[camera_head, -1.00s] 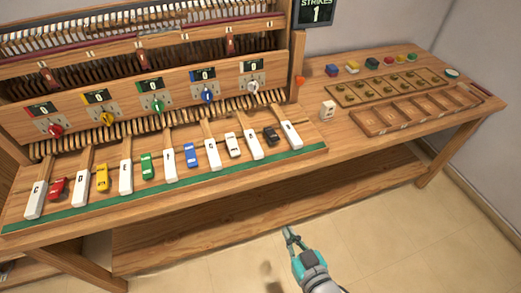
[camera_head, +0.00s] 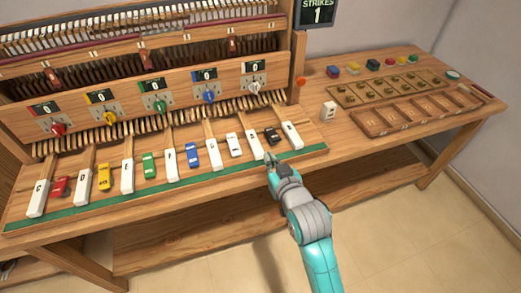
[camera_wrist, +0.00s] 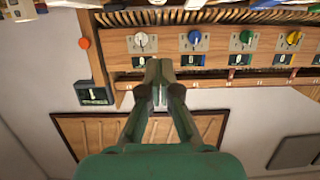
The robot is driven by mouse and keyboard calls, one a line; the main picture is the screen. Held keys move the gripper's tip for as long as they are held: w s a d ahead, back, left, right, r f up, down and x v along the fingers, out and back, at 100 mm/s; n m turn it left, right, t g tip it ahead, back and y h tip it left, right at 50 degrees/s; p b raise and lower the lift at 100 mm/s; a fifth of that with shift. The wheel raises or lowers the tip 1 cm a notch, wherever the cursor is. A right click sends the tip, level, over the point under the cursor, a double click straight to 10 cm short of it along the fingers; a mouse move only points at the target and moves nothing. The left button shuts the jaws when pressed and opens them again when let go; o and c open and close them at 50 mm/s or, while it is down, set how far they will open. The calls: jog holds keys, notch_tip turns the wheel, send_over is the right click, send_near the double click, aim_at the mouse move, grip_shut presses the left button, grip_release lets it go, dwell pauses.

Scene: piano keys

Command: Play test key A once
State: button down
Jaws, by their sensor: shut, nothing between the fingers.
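My gripper (camera_head: 270,160) is shut and empty, at the front edge of the keyboard, just right of and near the front end of the sixth white key from the left (camera_head: 255,147). That key is where A falls in the C to B row, though its letter is too small to read surely. I cannot tell whether the fingertips are above the board or touching it. In the wrist view the shut fingers (camera_wrist: 158,75) point toward the row of knobs; key A is not clearly seen there.
The black key (camera_head: 271,136) and last white key (camera_head: 292,135) stand to the right, the white short key (camera_head: 234,145) to the left. Counters above the coloured knobs read 0. A strikes sign (camera_head: 317,12) reads 1.

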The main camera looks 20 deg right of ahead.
jog(key=shift+w, duration=0.15)
send_over(259, 154)
jog(key=shift+w+f, duration=0.2)
jog(key=shift+f, duration=1)
jog(key=f, duration=0.2)
jog(key=shift+s+f, duration=0.2)
jog(key=shift+f, duration=0.8)
